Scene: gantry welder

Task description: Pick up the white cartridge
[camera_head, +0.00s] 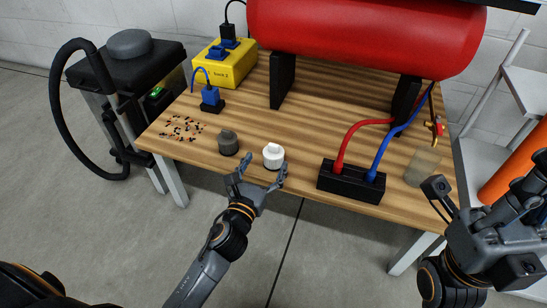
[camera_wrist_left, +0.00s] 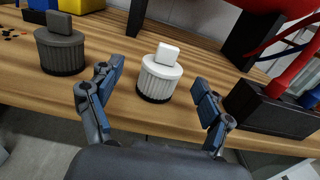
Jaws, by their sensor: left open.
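The white cartridge (camera_head: 273,156) stands upright near the front edge of the wooden table (camera_head: 310,130). It also shows in the left wrist view (camera_wrist_left: 160,75), centred between the fingers and beyond them. My left gripper (camera_head: 260,172) is open and empty at the table's front edge, just short of the cartridge, with a finger toward each side; it also shows in the left wrist view (camera_wrist_left: 155,100). My right arm (camera_head: 490,240) is at the right of the head view, off the table's front right corner; its fingers cannot be made out clearly.
A dark grey cartridge (camera_head: 228,142) stands just left of the white one. A black block (camera_head: 350,182) with red and blue hoses is to the right. Small scattered parts (camera_head: 183,128) lie at the left. A red tank (camera_head: 365,38) and yellow box (camera_head: 225,66) stand behind.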

